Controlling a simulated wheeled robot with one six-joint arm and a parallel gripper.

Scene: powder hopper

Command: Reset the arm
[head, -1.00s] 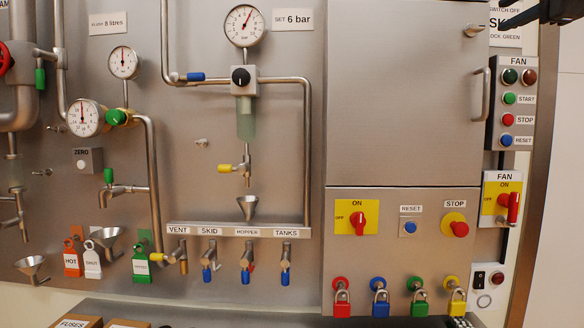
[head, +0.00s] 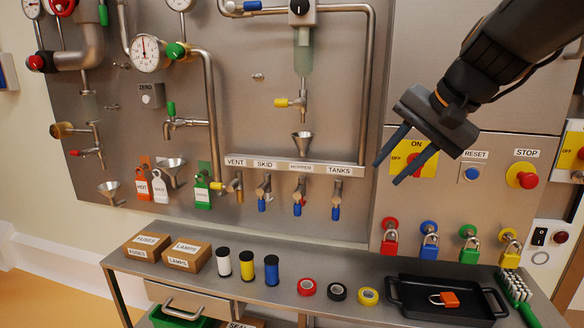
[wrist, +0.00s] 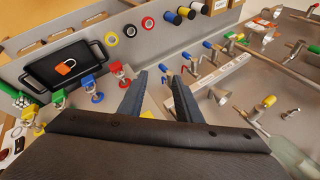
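My gripper (head: 393,160) is in the upper right of the head view, in front of the metal panel beside the yellow ON switch plate (head: 401,157). Its two dark fingers point down and left. They stand apart with nothing between them. In the wrist view my gripper (wrist: 153,88) also shows two separate fingers with a gap between them. No object is held.
A bench (head: 250,290) runs below the panel. It carries a black tray (head: 400,311) with an orange padlock (head: 446,298), tape rolls (head: 337,292), boxes and a brush (head: 515,290). Padlocks (head: 429,246) and valves hang on the panel (head: 340,215) behind my gripper.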

